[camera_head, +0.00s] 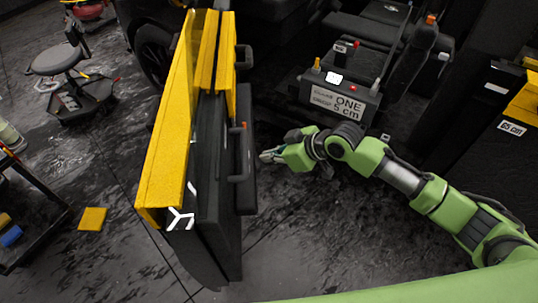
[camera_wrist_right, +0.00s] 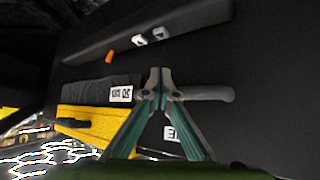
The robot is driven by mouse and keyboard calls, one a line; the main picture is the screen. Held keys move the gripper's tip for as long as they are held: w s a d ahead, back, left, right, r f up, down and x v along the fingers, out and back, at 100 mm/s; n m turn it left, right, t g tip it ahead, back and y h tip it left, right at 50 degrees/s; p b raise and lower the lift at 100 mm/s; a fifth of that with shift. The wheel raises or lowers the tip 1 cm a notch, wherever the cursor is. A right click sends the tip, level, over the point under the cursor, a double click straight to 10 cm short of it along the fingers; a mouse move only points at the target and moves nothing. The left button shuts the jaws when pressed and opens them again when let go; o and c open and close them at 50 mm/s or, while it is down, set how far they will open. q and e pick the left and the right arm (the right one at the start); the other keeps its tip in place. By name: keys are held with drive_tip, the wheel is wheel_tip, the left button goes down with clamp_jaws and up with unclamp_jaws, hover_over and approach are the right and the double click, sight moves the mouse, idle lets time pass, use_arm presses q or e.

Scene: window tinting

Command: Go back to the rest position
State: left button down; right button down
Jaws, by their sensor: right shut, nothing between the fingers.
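My right gripper (camera_head: 268,156) is shut and empty in the head view. My green right arm (camera_head: 365,158) reaches in from the right, and the gripper points left toward the dark door panel. The wrist view also shows the right gripper (camera_wrist_right: 160,75), with its fingertips together in front of a dark grey handle (camera_wrist_right: 212,93). I cannot tell whether the fingertips touch the handle. In the head view the handle (camera_head: 240,150) stands on the panel's right side, just left of the gripper. My left gripper is not in view.
The upright door panel with its yellow frame (camera_head: 165,130) stands close left of the right gripper. A box labelled "ONE 5 cm" (camera_head: 335,100) stands behind the arm. A stool (camera_head: 57,60) and a cart (camera_head: 35,205) are at left. A yellow pad (camera_head: 92,218) lies on the floor.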

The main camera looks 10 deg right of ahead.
idle(0.3)
drive_tip(key=w+d+f+m+t+h, duration=0.1)
drive_tip(key=d+f+m+h, duration=0.4)
drive_tip(key=f, duration=1.2)
drive_tip(key=s+d+f+m, duration=0.1)
drive_tip(key=s+d+f, duration=0.4)
drive_tip(key=f, duration=0.3)
drive_tip(key=s+d+f+m, duration=0.1)
drive_tip(key=s+d+f, duration=0.4)
drive_tip(key=f, duration=0.2)
drive_tip(key=s+d+f+g, duration=0.1)
drive_tip(key=s+f, duration=0.4)
drive_tip(key=s, duration=0.8)
drive_tip(key=s+d+f+m+g+h, duration=0.1)
drive_tip(key=s+f, duration=0.5)
drive_tip(key=s, duration=0.7)
drive_tip(key=s+d+f+g+h, duration=0.1)
drive_tip(key=s+f+g, duration=0.2)
drive_tip(key=s, duration=0.9)
wheel_tip(320, 180, down, 3)
drive_tip(key=shift+s+d+r+g, duration=0.2)
drive_tip(key=shift+s+g, duration=0.1)
drive_tip(key=shift+s, duration=0.1)
